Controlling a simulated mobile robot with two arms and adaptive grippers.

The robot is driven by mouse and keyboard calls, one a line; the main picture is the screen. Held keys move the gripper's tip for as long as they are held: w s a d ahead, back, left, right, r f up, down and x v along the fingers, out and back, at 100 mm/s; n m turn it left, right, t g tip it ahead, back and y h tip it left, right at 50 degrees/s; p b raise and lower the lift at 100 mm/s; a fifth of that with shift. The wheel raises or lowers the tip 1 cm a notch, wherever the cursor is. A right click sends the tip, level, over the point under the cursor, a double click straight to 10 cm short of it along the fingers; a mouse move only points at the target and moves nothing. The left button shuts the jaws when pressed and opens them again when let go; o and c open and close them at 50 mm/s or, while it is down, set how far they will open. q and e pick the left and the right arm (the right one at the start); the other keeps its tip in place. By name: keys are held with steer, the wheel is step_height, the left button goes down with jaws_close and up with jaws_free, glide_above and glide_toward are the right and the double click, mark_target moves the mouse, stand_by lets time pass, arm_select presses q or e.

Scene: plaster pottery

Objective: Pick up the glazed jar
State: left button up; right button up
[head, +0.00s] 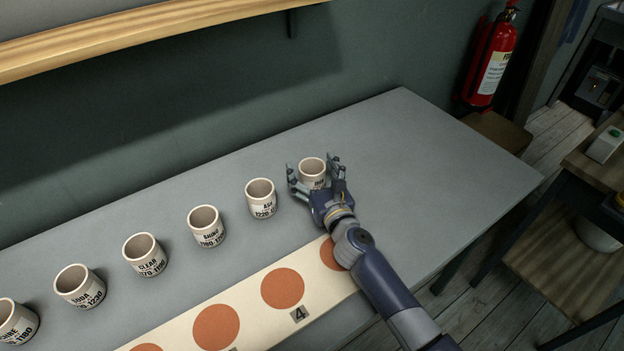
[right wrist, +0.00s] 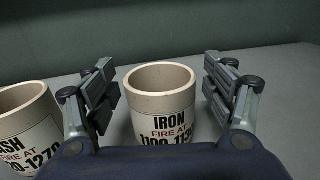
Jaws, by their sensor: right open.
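A row of pale cylindrical jars with printed labels stands upright on the grey table. The rightmost jar (head: 312,168) is between the open fingers of my right gripper (head: 315,174). In the right wrist view this jar (right wrist: 161,103) reads "IRON, FIRE AT", and a gap shows on each side between it and the fingers. The ASH jar (head: 261,198) stands just left of my gripper, and it also shows in the right wrist view (right wrist: 27,118). Further left are the SHINO jar (head: 206,226), the CLEAR jar (head: 145,255) and others. My left gripper is out of view.
A cream strip (head: 252,302) with brown-orange discs lies along the table's near side; a tag (head: 299,314) reads 4. The grey table (head: 430,150) is clear at the right. A wooden shelf (head: 130,35) and a red extinguisher (head: 490,65) are on the wall.

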steer(key=c, duration=1.2)
steer(key=shift+r, duration=0.1)
steer(key=shift+c, duration=0.2)
steer(key=shift+r, duration=0.15)
steer(key=shift+r+p, duration=0.2)
steer(key=shift+p, duration=0.1)
step_height(320, 180, up, 3)
steer(key=shift+r+p, duration=0.1)
steer(key=shift+p, duration=0.85)
steer(key=s+a+r, duration=0.1)
steer(key=s+a, duration=0.2)
steer(key=s, duration=1.2)
steer(key=shift+s, duration=0.4)
